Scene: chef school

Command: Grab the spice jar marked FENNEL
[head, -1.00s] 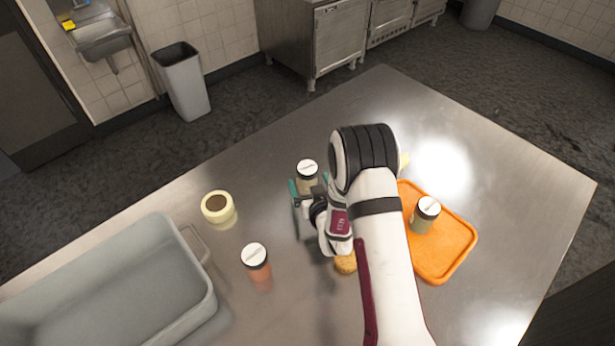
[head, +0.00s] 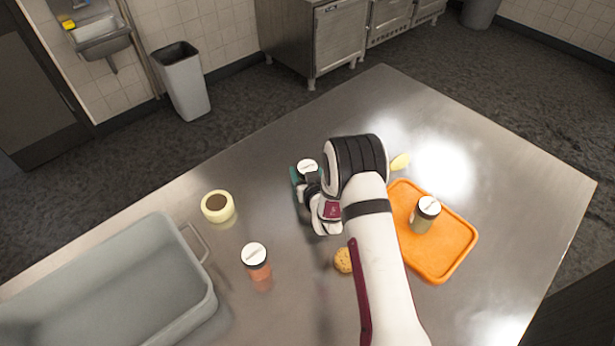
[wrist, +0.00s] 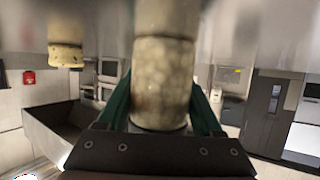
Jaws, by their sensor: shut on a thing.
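A spice jar with a white-topped lid (head: 307,166) stands at my gripper (head: 306,184), which is shut on it. In the wrist view the pale, speckled jar body (wrist: 162,82) fills the space between the green fingers (wrist: 163,120). A second jar, with orange-red contents (head: 257,267), stands at the front left of my arm. A third jar, with greenish contents (head: 423,220), stands on an orange tray (head: 451,254) to the right. The lid writing is too small to read, so I cannot tell which says FENNEL.
A large grey bin (head: 206,300) fills the front left. A round biscuit (head: 343,260) lies beside my arm, and a pale yellow piece (head: 400,161) lies behind it. The table's back is clear.

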